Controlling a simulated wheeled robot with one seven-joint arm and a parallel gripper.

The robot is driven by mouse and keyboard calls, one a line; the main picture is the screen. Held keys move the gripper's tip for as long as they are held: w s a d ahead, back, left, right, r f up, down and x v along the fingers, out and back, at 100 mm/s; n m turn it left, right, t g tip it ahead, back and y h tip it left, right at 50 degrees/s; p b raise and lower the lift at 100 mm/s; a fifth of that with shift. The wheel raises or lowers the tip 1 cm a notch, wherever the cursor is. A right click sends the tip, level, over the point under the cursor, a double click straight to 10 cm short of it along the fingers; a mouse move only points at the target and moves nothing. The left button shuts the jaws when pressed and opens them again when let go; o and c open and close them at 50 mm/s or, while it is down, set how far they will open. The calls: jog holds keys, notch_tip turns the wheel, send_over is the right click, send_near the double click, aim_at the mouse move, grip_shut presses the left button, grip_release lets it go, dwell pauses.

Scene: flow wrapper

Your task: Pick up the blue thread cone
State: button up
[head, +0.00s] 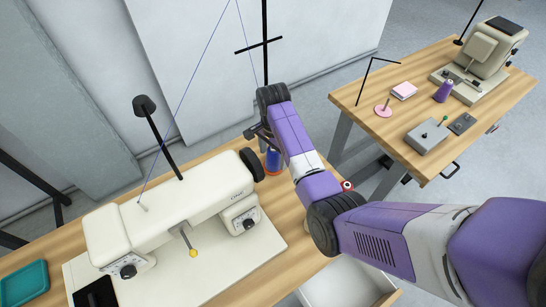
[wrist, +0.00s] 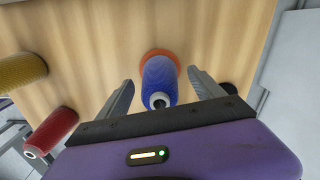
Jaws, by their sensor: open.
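The blue thread cone (wrist: 160,80) stands between the two spread fingers of my gripper (wrist: 161,78) in the wrist view, with visible gaps on both sides. An orange disc-like base (wrist: 172,55) shows at its far end. In the head view the blue cone (head: 273,158) stands on the wooden table behind the sewing machine, partly covered by my arm. My gripper (head: 258,133) is open and holds nothing there, close to the cone's upper part.
A red cone (wrist: 52,130) and a yellow cone (wrist: 22,70) are left of my gripper in the wrist view. The cream sewing machine (head: 170,215) and a black thread stand (head: 264,50) are close by. A second table (head: 440,95) is at the right.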

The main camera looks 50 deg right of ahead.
jog(key=shift+f, duration=0.8)
jog(key=c, duration=1.6)
jog(key=shift+r, duration=0.2)
